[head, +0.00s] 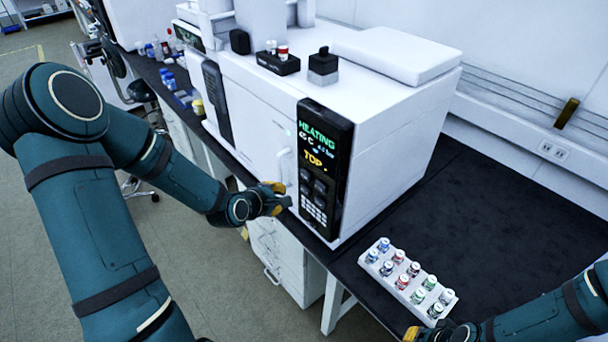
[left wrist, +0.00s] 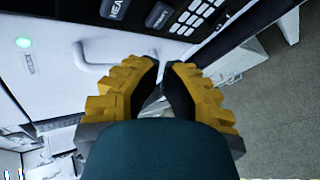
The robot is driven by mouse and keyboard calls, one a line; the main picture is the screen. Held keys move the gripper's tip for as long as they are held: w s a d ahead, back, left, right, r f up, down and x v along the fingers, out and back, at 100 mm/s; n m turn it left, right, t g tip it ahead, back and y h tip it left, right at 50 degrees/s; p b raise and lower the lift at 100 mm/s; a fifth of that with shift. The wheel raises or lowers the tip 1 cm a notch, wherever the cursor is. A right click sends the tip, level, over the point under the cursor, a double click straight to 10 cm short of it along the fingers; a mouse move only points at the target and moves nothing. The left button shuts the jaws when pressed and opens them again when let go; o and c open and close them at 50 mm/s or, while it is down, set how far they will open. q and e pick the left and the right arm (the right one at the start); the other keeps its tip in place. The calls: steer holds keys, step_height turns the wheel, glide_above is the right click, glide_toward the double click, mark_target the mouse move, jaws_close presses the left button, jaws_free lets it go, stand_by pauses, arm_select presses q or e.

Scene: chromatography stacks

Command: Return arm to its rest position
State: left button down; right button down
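My left gripper (head: 277,198) is in front of the white instrument (head: 270,110), at the left of its control panel (head: 320,165), near the door handle (head: 283,165). In the left wrist view its yellow-backed fingers (left wrist: 162,66) lean toward each other, with a narrow gap between the tips and nothing held. The handle (left wrist: 93,62) shows just beyond the fingers, and I cannot tell whether they touch it. My right gripper (head: 425,335) is at the bottom edge of the head view, partly cut off, so its opening is hidden.
A white rack (head: 368,266) with several coloured-cap vials stands on the dark bench (head: 500,215), close to my right gripper. The bench behind it is clear. White drawers (head: 285,262) stand under the bench. Bottles (head: 168,80) and a stool (head: 140,92) are at the far left.

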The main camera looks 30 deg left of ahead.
stand_by(0.7)
arm_select(q)
steer(key=s+d+f+m+g+h+b, duration=0.1)
steer(key=s+d+f+m+g+b, duration=0.1)
steer(key=s+d+f+m+g, duration=0.2)
steer(key=s+d+f+m+g+h+b, duration=0.1)
steer(key=s+d+f+m+g+b, duration=0.2)
steer(key=s+d+f+m, duration=0.7)
steer(key=d+f+m+g, duration=0.2)
steer(key=d+f+m, duration=0.2)
steer(key=d+f, duration=0.2)
steer(key=shift+s+d+f+h, duration=0.2)
steer(key=shift+d+f+h, duration=0.1)
steer(key=shift+d, duration=1)
